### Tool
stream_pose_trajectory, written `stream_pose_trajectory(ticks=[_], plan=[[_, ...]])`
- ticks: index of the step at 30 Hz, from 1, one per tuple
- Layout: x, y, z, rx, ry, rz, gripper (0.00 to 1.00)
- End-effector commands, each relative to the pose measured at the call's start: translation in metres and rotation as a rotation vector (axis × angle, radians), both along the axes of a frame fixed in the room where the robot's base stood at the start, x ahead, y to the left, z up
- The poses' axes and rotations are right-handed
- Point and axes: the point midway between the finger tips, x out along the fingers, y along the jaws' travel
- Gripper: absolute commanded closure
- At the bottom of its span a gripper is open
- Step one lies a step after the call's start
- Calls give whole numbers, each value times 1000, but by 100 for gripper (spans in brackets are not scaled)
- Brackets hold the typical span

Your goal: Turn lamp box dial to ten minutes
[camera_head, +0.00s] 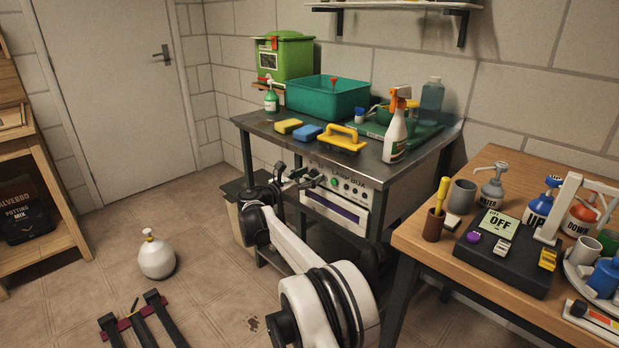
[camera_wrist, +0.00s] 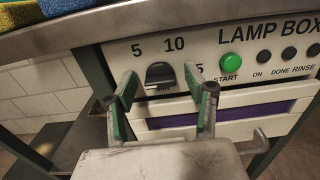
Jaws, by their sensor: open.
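The white lamp box (camera_head: 345,199) is set under the metal bench. In the wrist view its front panel (camera_wrist: 204,53) shows a dark dial (camera_wrist: 160,75) with the labels 5 and 10 above it and a partly hidden 15 at its right. I cannot tell which label the dial points to. My gripper (camera_wrist: 160,88) is open, with one finger to the left of the dial and one to the right. It shows no grip on the dial. In the head view my gripper (camera_head: 304,178) is at the left part of the panel.
A green START button (camera_wrist: 230,62) and several dark indicators sit right of the dial. Below are a purple strip (camera_wrist: 225,112) and a handle (camera_wrist: 262,138). The bench edge (camera_wrist: 130,14) overhangs closely above. A white spray bottle (camera_head: 396,132) stands on the bench (camera_head: 358,160).

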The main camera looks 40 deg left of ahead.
Motion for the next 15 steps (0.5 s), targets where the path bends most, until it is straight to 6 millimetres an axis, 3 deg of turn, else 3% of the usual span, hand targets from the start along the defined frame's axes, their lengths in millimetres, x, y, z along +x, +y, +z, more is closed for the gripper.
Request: stream_pose_trajectory(ticks=[2, 12, 15], plan=[[0, 0, 0, 0, 0, 0, 51], [0, 0, 0, 0, 0, 0, 96], [0, 0, 0, 2, 0, 0, 96]])
